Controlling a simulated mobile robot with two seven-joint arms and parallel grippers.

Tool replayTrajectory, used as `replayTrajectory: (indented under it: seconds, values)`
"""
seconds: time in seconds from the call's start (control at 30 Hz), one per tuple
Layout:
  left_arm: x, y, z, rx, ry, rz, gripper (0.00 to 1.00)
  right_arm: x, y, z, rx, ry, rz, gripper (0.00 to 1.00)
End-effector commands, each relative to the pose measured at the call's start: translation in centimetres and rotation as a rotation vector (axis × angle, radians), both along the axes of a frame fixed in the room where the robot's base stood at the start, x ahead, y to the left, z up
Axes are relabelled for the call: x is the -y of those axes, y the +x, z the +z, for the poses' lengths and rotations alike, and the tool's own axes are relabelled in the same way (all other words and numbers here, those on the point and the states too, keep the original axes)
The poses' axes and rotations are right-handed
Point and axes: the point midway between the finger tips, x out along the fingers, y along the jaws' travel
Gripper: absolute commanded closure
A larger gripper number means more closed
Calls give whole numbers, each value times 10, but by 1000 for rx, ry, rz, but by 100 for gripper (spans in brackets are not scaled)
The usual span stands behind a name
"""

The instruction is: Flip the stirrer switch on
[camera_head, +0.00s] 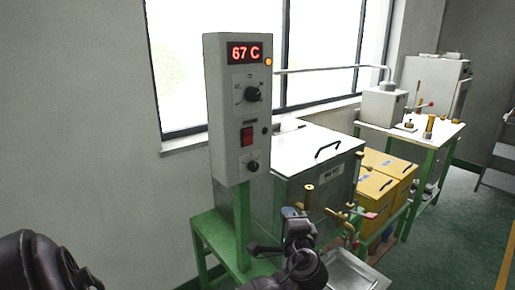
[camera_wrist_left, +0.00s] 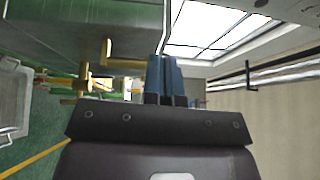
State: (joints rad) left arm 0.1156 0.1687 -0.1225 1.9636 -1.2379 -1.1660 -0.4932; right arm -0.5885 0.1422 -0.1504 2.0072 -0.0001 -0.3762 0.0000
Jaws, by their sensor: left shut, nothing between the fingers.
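The tall grey control box (camera_head: 238,110) stands on a green frame and shows a red "67 C" readout. A red rocker switch (camera_head: 247,136) sits mid-panel, between an upper black knob (camera_head: 253,94) and a lower black knob (camera_head: 253,166). I cannot tell the rocker's position or read the small labels. My left gripper (camera_head: 291,212) is below and right of the panel, in front of the metal tank, apart from the switch. Its blue fingers (camera_wrist_left: 167,78) are pressed together and empty in the left wrist view. My right gripper is out of view.
The metal tank (camera_head: 312,150) with a lid handle stands right of the box. Brass valves (camera_head: 309,196) stick out near my left gripper, above a metal tray (camera_head: 355,272). Yellow containers (camera_head: 378,188) and a white table (camera_head: 440,132) stand farther right. Space before the panel is clear.

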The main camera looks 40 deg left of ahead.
Motion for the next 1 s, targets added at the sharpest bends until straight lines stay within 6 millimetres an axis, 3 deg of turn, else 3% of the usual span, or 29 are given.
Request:
replayTrajectory:
  seconds: [0.03,0.2,0.4,1.0]
  values:
    - [0,5,18,24,68,71,100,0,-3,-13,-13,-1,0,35]
    - [2,-1,81,99,236,319,100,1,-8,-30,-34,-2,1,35]
    - [9,-13,117,158,306,494,100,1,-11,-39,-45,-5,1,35]
    - [12,-18,126,170,317,526,100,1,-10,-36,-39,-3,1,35]
